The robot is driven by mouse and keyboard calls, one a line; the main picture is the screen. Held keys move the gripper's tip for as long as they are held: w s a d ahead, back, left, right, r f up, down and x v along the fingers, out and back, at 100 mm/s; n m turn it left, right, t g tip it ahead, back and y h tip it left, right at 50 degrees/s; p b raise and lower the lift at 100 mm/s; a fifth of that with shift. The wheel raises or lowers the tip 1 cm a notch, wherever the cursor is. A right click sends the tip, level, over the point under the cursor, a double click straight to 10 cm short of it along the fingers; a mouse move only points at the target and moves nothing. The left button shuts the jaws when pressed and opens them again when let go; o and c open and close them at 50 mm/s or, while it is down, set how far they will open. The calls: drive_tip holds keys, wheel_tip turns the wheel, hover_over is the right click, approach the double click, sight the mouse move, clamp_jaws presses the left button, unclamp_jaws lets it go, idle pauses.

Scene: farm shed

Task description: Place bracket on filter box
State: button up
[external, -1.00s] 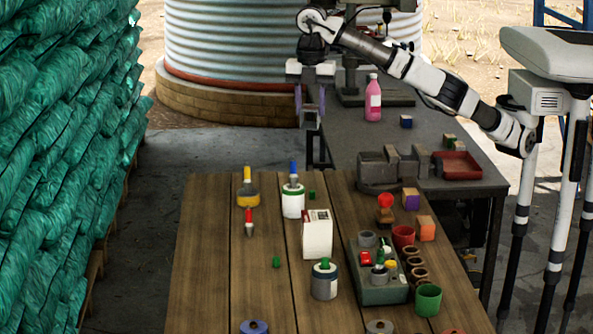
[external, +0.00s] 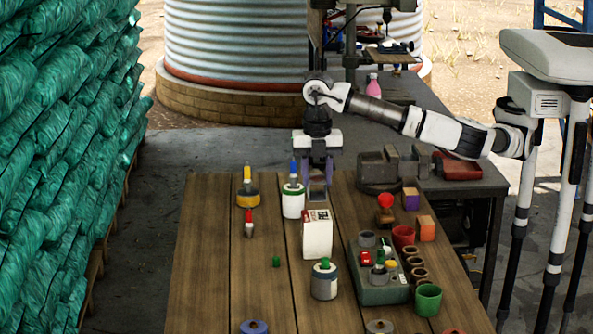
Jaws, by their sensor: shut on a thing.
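My gripper (external: 317,178) points down just behind and above the box. The bracket's exact shape is hard to make out.
A white pot (external: 293,203) with a blue-handled tool stands close left of my gripper. A grey tin (external: 325,283) stands in front of the box. A grey-green tray (external: 382,293) of small parts is at right. The table's left side (external: 205,270) is mostly clear.

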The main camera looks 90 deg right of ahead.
sight(317, 195)
drive_tip(key=shift+f+p, duration=0.4)
drive_tip(key=shift+f, duration=1.95)
drive_tip(key=shift+f, duration=0.1)
drive_tip(key=o, duration=1)
drive_tip(key=shift+o, duration=0.2)
wheel_tip(317, 195, up, 12)
drive_tip(key=shift+r+b, duration=0.15)
drive_tip(key=shift+b, duration=0.85)
